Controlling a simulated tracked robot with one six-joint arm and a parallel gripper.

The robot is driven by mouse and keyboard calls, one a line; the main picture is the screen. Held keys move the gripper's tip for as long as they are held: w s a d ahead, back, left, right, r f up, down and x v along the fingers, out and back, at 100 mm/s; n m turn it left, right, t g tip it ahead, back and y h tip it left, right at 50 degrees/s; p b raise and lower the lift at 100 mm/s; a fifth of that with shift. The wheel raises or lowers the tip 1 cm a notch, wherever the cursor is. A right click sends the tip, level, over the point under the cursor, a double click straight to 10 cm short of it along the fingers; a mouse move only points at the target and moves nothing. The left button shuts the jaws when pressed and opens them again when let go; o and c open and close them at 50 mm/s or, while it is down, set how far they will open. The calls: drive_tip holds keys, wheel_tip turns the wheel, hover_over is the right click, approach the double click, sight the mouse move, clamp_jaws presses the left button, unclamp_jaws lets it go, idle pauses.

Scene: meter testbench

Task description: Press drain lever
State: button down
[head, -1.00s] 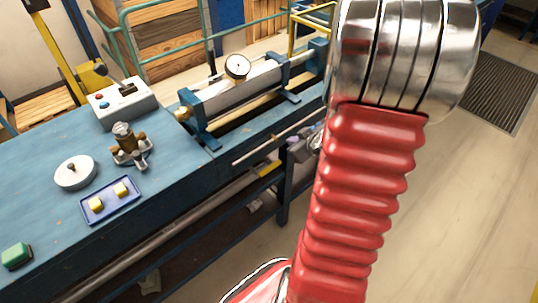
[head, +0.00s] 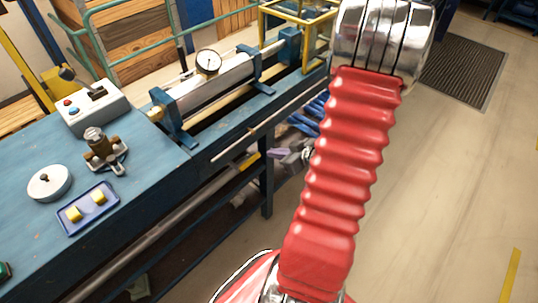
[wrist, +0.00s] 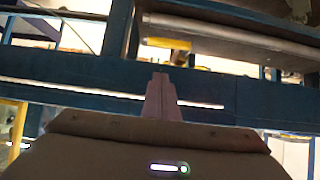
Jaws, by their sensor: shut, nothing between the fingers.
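A yellow handle (head: 250,163), which looks like the drain lever, sits on the pipe below the bench's front edge. In the wrist view the yellow handle (wrist: 166,43) lies on the grey pipe, with a brass-coloured part under it. My gripper (head: 272,153) is beside the bench front, to the right of the handle and partly behind my red arm. In the wrist view my gripper (wrist: 161,77) is shut and empty, its tips pointing toward the handle and apart from it in the picture. Contact cannot be judged from the head view.
A silver rod (head: 238,143) runs along the blue bench (head: 150,200) front above the handle. A gauge (head: 208,62), control box (head: 93,106), brass fitting (head: 101,148), white disc (head: 49,183) and blue tray (head: 88,209) stand on top.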

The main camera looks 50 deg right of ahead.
hover_over(257, 157)
drive_tip(key=s+a, duration=0.2)
drive_tip(key=s, duration=0.1)
wheel_tip(257, 157, down, 6)
drive_tip(key=shift+w+d+f, duration=0.15)
drive_tip(key=shift+w+f, duration=0.05)
drive_tip(key=shift+f, duration=0.6)
drive_tip(key=shift+w+d+f, duration=0.1)
drive_tip(key=shift+w+f, duration=0.1)
drive_tip(key=shift+f, duration=0.55)
